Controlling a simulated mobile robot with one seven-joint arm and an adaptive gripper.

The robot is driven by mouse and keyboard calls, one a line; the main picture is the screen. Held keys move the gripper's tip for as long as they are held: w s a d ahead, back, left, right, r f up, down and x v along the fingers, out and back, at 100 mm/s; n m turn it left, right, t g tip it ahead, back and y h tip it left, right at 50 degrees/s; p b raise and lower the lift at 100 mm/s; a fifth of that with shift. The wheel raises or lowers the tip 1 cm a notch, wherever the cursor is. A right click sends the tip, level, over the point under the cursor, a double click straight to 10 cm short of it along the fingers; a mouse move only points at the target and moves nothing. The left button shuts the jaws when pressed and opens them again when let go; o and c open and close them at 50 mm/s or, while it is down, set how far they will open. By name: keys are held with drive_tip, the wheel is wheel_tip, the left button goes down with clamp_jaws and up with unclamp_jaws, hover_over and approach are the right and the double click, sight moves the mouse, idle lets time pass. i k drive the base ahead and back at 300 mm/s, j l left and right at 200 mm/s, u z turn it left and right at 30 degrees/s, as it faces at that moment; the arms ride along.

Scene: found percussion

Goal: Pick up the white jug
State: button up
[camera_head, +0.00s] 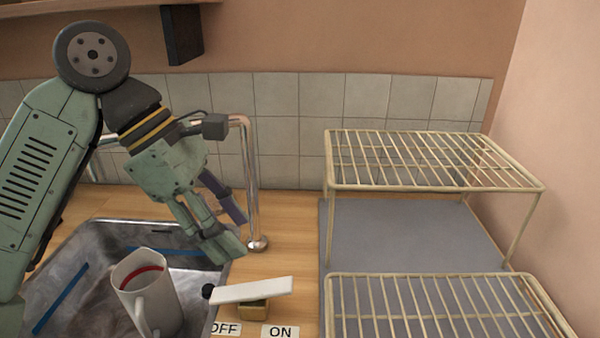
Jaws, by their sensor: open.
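The white jug (155,304) stands upright in the metal sink at the lower left, with its handle toward me. A red band shows inside its rim, and its base is cut off by the picture's bottom edge. My gripper (233,232) is open and empty. It hangs above and to the right of the jug, over the sink's right edge near the tap, apart from the jug.
A metal tap (251,190) rises behind my gripper. A white lever (253,290) with a black knob sits on a brass block by OFF and ON labels, close right of the jug. Wire racks (430,188) fill the right. A dark block (183,35) hangs above.

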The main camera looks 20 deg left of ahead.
sight(142, 281)
drive_tip(key=k, duration=1)
